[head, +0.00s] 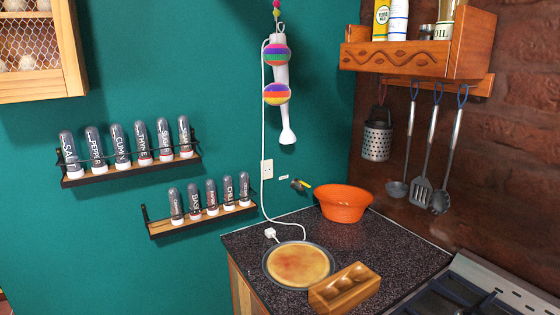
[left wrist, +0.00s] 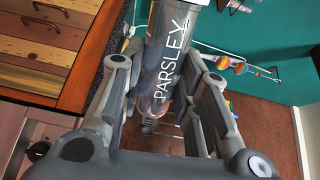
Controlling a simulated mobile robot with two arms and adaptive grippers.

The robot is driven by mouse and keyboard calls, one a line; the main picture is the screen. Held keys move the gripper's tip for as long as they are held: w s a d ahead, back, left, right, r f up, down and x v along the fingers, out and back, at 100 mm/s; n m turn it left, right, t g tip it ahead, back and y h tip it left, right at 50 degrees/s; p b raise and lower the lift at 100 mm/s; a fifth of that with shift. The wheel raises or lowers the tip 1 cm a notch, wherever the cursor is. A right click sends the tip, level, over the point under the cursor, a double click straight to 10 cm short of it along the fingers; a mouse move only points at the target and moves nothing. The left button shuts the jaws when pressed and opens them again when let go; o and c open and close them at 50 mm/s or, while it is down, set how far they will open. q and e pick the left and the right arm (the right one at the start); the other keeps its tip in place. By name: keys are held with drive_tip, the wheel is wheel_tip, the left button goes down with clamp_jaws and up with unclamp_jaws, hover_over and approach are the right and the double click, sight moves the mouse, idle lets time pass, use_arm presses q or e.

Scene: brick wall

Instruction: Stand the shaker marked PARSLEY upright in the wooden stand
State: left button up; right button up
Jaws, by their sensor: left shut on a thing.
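The shaker marked PARSLEY (left wrist: 172,80) is a clear tube with white lettering in the left wrist view. My left gripper (left wrist: 164,62) is shut on it, with one finger on each side. The wooden stand (head: 350,298) is a block with round hollows on the dark worktop in the head view, at the front edge beside a pan. I see no shaker in it. Neither gripper shows in the head view, and my right gripper is in neither view.
A pan with a flat golden cake (head: 299,264) lies left of the stand, and an orange colander (head: 344,204) behind it. The hob (head: 470,294) is to the right. Two wall racks (head: 130,169) (head: 203,220) hold other shakers. A wooden shelf (head: 415,57) hangs above.

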use_arm(q)
drive_tip(key=shift+m, duration=0.5)
drive_tip(key=m, duration=0.3)
drive_tip(key=shift+m, duration=0.3)
drive_tip(key=m, duration=0.5)
drive_tip(key=shift+p, duration=0.35)
drive_tip(key=m, duration=0.2)
drive_tip(key=m+p, duration=0.1)
drive_tip(key=m, duration=0.1)
drive_tip(key=m+p, duration=0.1)
drive_tip(key=m, duration=0.2)
drive_tip(key=shift+r, duration=0.25)
drive_tip(key=shift+f+m+p, duration=0.1)
drive_tip(key=shift+m+p, duration=0.35)
drive_tip(key=shift+m, duration=0.65)
drive_tip(key=shift+f, duration=0.1)
